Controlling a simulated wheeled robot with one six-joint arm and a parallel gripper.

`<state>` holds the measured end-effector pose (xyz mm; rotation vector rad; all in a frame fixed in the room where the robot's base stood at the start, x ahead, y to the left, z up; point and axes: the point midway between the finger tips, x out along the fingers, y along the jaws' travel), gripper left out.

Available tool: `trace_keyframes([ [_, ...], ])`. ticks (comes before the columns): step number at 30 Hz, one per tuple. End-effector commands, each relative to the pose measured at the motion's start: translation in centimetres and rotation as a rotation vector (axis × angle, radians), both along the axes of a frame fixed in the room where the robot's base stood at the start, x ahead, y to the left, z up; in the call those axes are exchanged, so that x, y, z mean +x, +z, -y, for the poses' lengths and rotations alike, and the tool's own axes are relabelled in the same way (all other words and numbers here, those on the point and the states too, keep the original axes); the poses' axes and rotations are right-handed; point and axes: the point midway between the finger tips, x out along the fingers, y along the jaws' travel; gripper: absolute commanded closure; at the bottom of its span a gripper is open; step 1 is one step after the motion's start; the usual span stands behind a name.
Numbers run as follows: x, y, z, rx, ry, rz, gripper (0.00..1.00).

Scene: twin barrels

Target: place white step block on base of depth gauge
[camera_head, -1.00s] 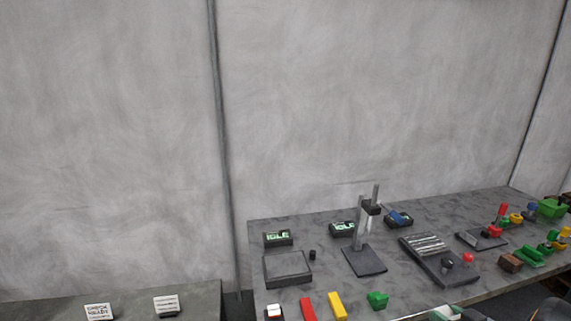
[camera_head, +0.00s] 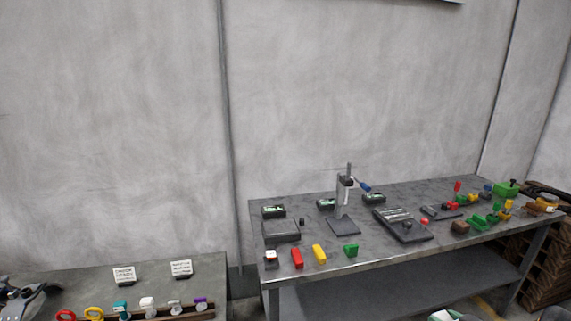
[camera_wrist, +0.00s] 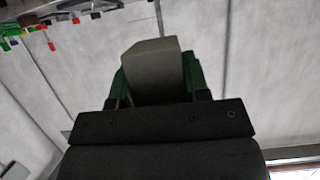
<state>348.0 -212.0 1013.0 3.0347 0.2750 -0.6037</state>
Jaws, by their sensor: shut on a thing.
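The depth gauge (camera_head: 349,183) stands upright on the long grey bench, with a dark flat base (camera_head: 344,227). The front of its base looks bare. In the wrist view my gripper (camera_wrist: 156,76), with dark green fingers, is shut on a pale grey-white block (camera_wrist: 150,62), which I take for the white step block. Its stepped shape is not clear from this side. Held block and gripper are well away from the gauge. A small white and green bit at the bottom edge of the head view may be them, but I cannot tell.
A second table (camera_head: 70,285) with signs and coloured parts stands left, across a narrow gap.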

Motion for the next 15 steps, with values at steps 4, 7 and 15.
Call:
trace_keyframes([
  [4, 0.8, 1.5, 1.3, -0.006, -0.043, 0.004, 1.0],
  [7, 1.3, 2.4, 2.8, -0.003, -0.121, 0.004, 1.0],
  [15, 4.1, 2.3, 4.4, 0.001, -0.283, 0.001, 1.0],
])
